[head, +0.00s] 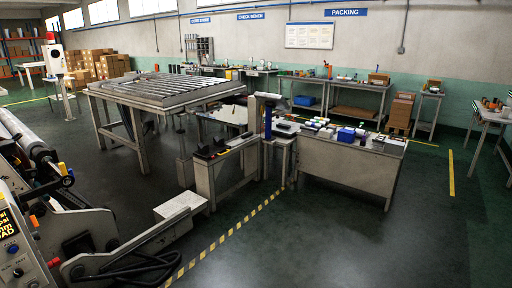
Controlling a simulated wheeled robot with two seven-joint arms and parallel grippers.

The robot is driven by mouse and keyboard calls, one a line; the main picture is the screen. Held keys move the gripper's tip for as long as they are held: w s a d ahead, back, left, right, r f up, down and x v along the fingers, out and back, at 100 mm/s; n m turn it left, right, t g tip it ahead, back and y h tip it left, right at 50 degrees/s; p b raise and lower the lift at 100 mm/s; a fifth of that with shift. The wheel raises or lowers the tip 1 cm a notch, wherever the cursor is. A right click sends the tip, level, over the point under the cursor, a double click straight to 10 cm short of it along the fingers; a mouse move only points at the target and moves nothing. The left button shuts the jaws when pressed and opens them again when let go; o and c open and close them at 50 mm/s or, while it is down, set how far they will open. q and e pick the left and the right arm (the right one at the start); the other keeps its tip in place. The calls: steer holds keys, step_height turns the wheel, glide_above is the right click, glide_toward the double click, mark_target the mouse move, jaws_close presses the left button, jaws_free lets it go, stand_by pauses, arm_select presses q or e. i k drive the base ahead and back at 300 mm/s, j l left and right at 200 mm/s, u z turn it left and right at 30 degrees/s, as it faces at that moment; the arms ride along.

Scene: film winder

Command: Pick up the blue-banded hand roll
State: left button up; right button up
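I cannot pick out the blue-banded hand roll for sure at this distance. Several small rolls and items with white, purple and dark parts lie on a grey bench (345,172) right of centre, too small to tell apart. A blue box-like thing (346,135) stands among them. Neither of my grippers shows in the head view.
A roller table (165,90) stands left of centre, with a smaller work table (226,165) before it. A winding machine (95,240) fills the lower left. Packing benches (355,112) line the back wall. The floor (330,245) at front right is clear, with a yellow-black stripe.

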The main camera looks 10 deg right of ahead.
mark_target(319, 126)
steer(key=i+l+z, duration=0.3)
steer(key=i, duration=0.25)
steer(key=i+l+z, duration=0.15)
steer(key=i+z, duration=0.15)
steer(key=i, duration=0.25)
steer(key=i+z, duration=0.3)
steer(key=i, duration=1.95)
steer(key=i+u, duration=0.1)
steer(key=i, duration=0.45)
steer(key=i+l+u, duration=0.15)
steer(key=i, duration=0.35)
steer(key=i+l+u, duration=0.1)
steer(key=i, duration=0.45)
steer(key=i+l+u, duration=0.1)
steer(key=i, duration=0.4)
steer(key=l, duration=0.05)
